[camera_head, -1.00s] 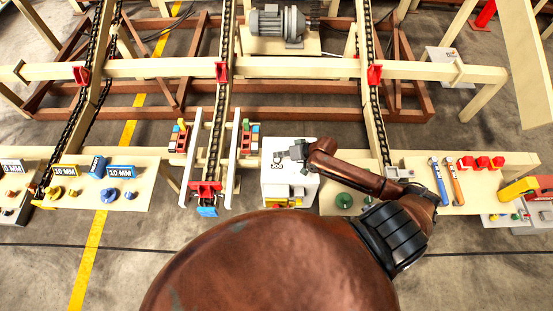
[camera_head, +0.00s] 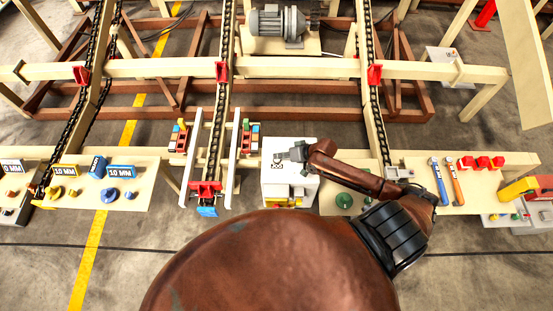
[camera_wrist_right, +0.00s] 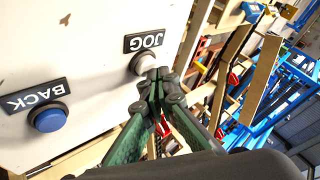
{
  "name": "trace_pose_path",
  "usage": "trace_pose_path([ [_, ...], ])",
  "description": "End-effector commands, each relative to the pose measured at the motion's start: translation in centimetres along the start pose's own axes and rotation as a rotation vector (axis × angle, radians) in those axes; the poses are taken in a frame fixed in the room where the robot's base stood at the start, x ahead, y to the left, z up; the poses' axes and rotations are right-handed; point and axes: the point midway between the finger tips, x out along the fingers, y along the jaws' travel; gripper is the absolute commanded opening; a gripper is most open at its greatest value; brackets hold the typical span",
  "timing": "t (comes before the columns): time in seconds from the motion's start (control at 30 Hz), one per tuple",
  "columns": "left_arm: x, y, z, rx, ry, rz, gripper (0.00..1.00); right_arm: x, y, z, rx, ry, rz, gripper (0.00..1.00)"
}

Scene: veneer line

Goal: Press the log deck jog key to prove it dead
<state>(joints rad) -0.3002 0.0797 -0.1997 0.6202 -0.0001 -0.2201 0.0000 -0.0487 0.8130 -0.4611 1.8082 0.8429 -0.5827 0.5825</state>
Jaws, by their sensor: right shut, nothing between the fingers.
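The jog key is a pale round button (camera_wrist_right: 145,62) beside a black JOG label (camera_wrist_right: 143,40) on a white panel in the right wrist view. My right gripper (camera_wrist_right: 160,82) is shut and empty. Its fingertips are right at the key and cover part of its edge; I cannot tell whether the key is pressed in. In the head view the right gripper (camera_head: 284,156) is over the top of the white control box (camera_head: 275,190), by the small JOG label (camera_head: 277,164). The key is hidden there by the gripper. My left gripper is not in view.
A blue button (camera_wrist_right: 48,118) with a BACK label (camera_wrist_right: 34,95) is on the same panel. Chain rails (camera_head: 215,135) run beyond the box. A blue hammer (camera_head: 438,182) and an orange one (camera_head: 455,182) lie on the right bench (camera_head: 480,198). Knobs and 10 MM signs are on the left bench (camera_head: 140,190).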

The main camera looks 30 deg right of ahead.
Motion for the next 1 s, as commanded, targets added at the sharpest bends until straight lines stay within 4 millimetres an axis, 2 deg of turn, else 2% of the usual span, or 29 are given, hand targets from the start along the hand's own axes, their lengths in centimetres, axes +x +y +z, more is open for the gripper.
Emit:
trace_pose_path([
  [0.77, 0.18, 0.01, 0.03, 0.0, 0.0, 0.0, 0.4, 0.46, 0.32, 0.37, 0.001, -0.001, 0.0, 0.0],
  [1.0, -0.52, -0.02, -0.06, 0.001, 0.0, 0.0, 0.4, 0.02, 0.01, 0.06, 0.001, -0.001, 0.0, 0.0],
])
